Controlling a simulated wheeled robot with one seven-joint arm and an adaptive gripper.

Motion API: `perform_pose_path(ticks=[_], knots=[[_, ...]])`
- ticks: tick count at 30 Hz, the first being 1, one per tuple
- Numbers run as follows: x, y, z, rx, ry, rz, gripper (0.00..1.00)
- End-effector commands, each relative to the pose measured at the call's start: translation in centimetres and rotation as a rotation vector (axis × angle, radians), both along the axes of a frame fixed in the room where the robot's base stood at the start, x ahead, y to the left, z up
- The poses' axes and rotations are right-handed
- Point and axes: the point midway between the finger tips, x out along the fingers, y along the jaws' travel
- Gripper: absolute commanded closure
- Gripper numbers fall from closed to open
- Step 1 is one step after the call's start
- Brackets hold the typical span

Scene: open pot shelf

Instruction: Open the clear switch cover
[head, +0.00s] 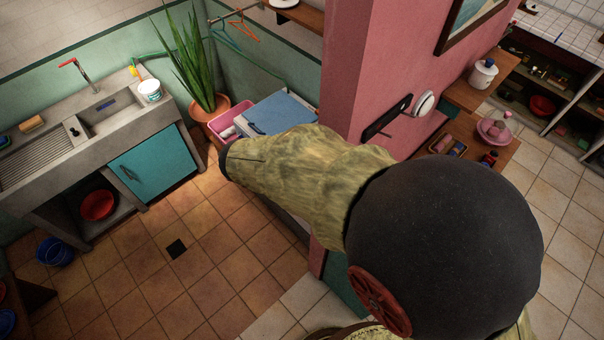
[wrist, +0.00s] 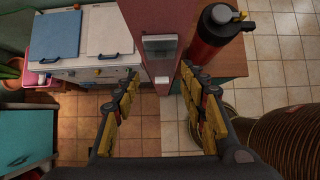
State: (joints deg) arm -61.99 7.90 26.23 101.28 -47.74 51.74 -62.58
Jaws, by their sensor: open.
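A small pale box that looks like the switch with its clear cover (wrist: 160,46) is on the narrow end face of the pink wall, at the top middle of the wrist view. I cannot make out whether the cover is shut or raised. My gripper (wrist: 160,84) is open and empty. Its two yellow-padded fingers stand left and right, with the box above and between their tips in the picture, apart from it. In the head view my arm hides the gripper, and the switch does not show.
The pink wall (head: 352,70) stands beside my arm. A white twin-lid appliance (wrist: 92,72) is left of the switch. A red cylinder with a black top (wrist: 208,42) stands close on the right. A sink counter (head: 60,155) is far left. Tiled floor (head: 150,260) is open between.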

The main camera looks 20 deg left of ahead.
Motion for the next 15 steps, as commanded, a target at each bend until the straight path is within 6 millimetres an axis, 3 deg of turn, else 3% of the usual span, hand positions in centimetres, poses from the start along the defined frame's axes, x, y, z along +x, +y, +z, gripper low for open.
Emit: perform_pose_path(ticks=[8, 15], knots=[[-0.2, 0.1, 0.3, 0.0, 0.0, 0.0, 0.58], [-2.1, 0.9, 3.3, 0.002, -0.002, 0.002, 0.58]])
